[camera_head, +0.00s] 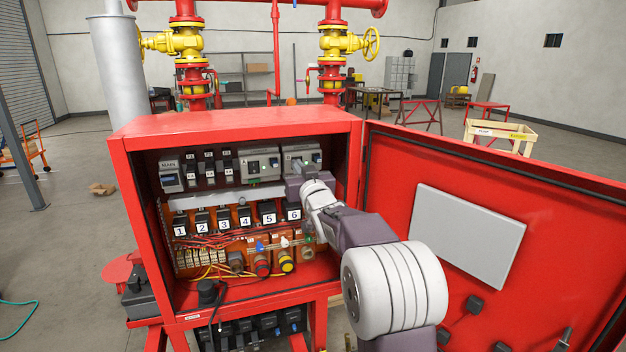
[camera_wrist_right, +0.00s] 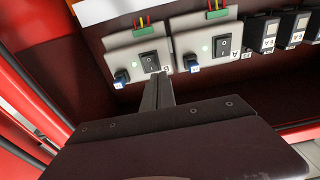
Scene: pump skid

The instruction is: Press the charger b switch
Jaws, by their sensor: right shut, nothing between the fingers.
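The charger b unit is the right one of two grey units on the cabinet's upper row (camera_head: 303,152). In the right wrist view it is the left unit (camera_wrist_right: 121,62), with a small B label. Its black rocker switch (camera_wrist_right: 149,62) has a blue connector to its left. My right gripper (camera_head: 292,187) is inside the cabinet, just below this unit, and hides its lower part in the head view. In the wrist view its shut, empty fingertips (camera_wrist_right: 161,78) are beside the label, just below the switch. I cannot tell whether they touch the unit. My left gripper is out of view.
The charger A unit (camera_wrist_right: 199,47) with its own switch (camera_wrist_right: 223,45) is close beside. Numbered black breakers (camera_head: 245,218) line the row below. The red cabinet (camera_head: 240,122) frames the space, and its open door (camera_head: 540,215) stands right of my arm.

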